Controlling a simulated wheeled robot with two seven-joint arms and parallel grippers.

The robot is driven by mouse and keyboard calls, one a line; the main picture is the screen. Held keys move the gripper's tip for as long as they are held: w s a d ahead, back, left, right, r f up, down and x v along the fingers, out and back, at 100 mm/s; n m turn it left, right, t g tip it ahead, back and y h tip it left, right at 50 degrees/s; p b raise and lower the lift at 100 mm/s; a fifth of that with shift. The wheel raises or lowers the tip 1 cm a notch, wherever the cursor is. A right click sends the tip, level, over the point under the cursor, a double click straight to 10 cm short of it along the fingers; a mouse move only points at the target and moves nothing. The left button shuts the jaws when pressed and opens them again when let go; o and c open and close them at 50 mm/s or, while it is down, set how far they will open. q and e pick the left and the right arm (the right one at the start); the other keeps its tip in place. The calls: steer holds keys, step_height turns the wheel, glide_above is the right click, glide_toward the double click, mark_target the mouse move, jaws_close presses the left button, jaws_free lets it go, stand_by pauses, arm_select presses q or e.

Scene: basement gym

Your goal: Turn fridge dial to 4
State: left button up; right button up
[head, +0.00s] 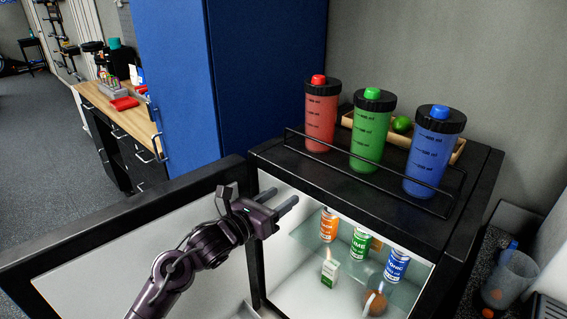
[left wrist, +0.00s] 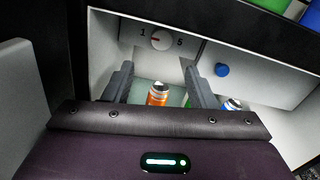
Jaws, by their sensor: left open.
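The fridge (head: 256,212) stands with its door (head: 120,245) swung open to the left. In the left wrist view the round pale dial (left wrist: 161,39) sits on a panel high inside the fridge, between the marks 1 and 5. A small red mark shows on the dial's left side, towards the 1; the exact setting is too small to read. The dial is hidden in the head view. My left gripper (head: 284,206) is at the fridge's open front, its fingers apart and empty. In the wrist view the fingertips (left wrist: 159,69) lie below the dial, not touching it. My right gripper is not in view.
Orange (head: 328,224), green (head: 361,243) and blue (head: 396,265) cans stand on the glass shelf. A blue knob (left wrist: 221,70) is right of the dial. Red (head: 320,118), green (head: 369,138) and blue (head: 432,158) bottles stand on top behind a wire rail (head: 375,180).

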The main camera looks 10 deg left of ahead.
arm_select(q)
steer(key=w+d+m+p, duration=0.2)
steer(key=w+d, duration=0.2)
steer(key=w, duration=0.2)
steer(key=shift+w+d+r, duration=0.2)
steer(key=shift+w+r, duration=0.05)
steer(key=shift+r, duration=0.2)
steer(key=c, duration=1)
steer(key=shift+o, duration=0.2)
stand_by(0.4)
steer(key=o, duration=1)
steer(key=shift+c, duration=0.2)
